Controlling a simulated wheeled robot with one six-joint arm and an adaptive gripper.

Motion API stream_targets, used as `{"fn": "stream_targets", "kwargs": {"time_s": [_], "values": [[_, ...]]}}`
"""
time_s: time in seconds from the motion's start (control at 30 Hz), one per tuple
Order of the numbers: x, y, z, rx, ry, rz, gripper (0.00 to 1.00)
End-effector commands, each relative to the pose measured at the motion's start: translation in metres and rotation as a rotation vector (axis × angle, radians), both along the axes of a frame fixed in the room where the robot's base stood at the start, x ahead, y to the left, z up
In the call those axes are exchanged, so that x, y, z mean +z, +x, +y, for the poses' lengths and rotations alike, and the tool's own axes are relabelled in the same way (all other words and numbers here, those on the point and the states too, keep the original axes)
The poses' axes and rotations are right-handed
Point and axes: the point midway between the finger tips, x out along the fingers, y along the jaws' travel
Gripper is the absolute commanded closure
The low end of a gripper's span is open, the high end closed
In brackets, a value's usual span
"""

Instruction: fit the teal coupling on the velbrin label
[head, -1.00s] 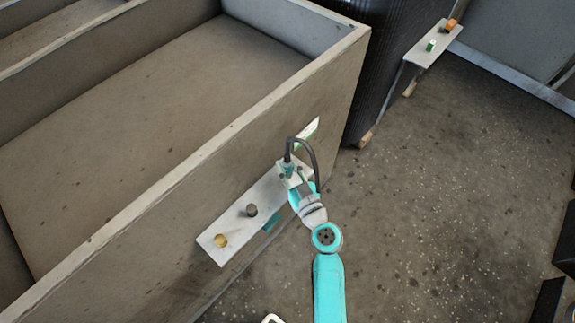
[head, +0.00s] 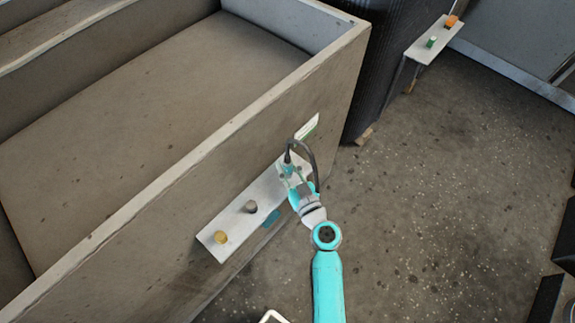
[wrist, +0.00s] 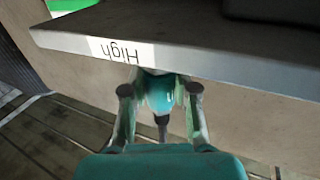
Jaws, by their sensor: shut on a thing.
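My gripper (wrist: 160,92) is shut on the teal coupling (wrist: 160,95), seen between the two fingertips in the wrist view. The wrist view shows the shelf edge close above the coupling, with a white label reading "High" (wrist: 122,50), upside down. I cannot read "velbrin" on any label. Whether the coupling touches anything is hidden.
A gold knob (head: 220,237) and a grey knob (head: 251,207) stand on the shelf. A teal patch (head: 271,218) shows at its edge. Another shelf (head: 425,49) holds green and orange parts.

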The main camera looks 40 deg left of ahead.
Motion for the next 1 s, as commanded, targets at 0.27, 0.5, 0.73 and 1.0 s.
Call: {"fn": "stream_targets", "kwargs": {"time_s": [0.27,0.5,0.73,1.0], "values": [[-0.003,0.000,0.000,0.000,0.001,0.000,0.52],[-0.003,0.000,0.000,0.000,0.000,0.000,0.42],[-0.004,-0.003,-0.008,-0.001,0.000,0.001,0.42],[-0.004,-0.025,-0.051,-0.003,-0.001,0.002,0.42]]}}
